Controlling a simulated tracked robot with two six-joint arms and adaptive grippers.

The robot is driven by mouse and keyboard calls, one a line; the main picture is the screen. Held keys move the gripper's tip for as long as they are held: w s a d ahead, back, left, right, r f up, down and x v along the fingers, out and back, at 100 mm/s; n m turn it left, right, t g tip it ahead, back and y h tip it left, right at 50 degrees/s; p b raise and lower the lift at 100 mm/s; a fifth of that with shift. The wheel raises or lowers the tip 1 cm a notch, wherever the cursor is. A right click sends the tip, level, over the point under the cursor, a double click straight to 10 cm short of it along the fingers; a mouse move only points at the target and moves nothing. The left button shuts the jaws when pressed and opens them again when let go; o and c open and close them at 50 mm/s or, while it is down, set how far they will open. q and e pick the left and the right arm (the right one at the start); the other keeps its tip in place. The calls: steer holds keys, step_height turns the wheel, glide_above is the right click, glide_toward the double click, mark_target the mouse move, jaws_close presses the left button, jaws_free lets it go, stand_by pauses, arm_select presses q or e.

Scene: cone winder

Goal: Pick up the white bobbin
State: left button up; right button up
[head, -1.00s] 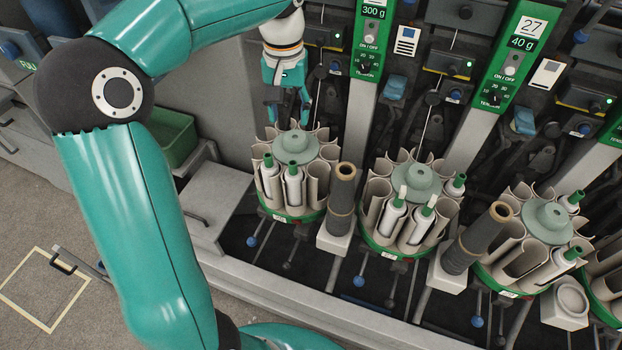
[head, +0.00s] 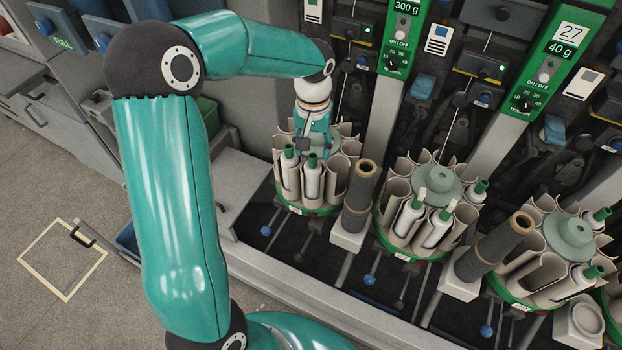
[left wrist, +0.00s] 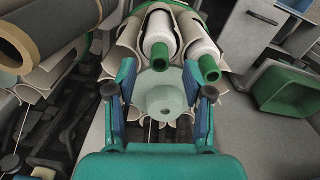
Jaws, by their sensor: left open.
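Two white bobbins with green tips stand side by side in the near pockets of the left round magazine (head: 300,209). The left one (head: 290,180) and the right one (head: 311,182) also show in the left wrist view, at the top, as a white bobbin (left wrist: 157,32) and another white bobbin (left wrist: 196,36). My left gripper (head: 311,143) is over this magazine, just behind the bobbins. In the left wrist view its fingers (left wrist: 159,92) are open and apart, on either side of the pale green hub (left wrist: 165,100), with nothing held. My right gripper is not in view.
A dark tube with a tan rim (head: 358,200) stands close to the right of the magazine. Two more magazines (head: 405,249) with white bobbins stand further right. A green bin (left wrist: 285,88) is at the right in the wrist view. Machine posts and panels rise behind.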

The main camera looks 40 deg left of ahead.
mark_target(313, 156)
arm_select(q)
steer(key=shift+f, duration=1.8)
jaws_close()
steer(key=shift+r, duration=0.1)
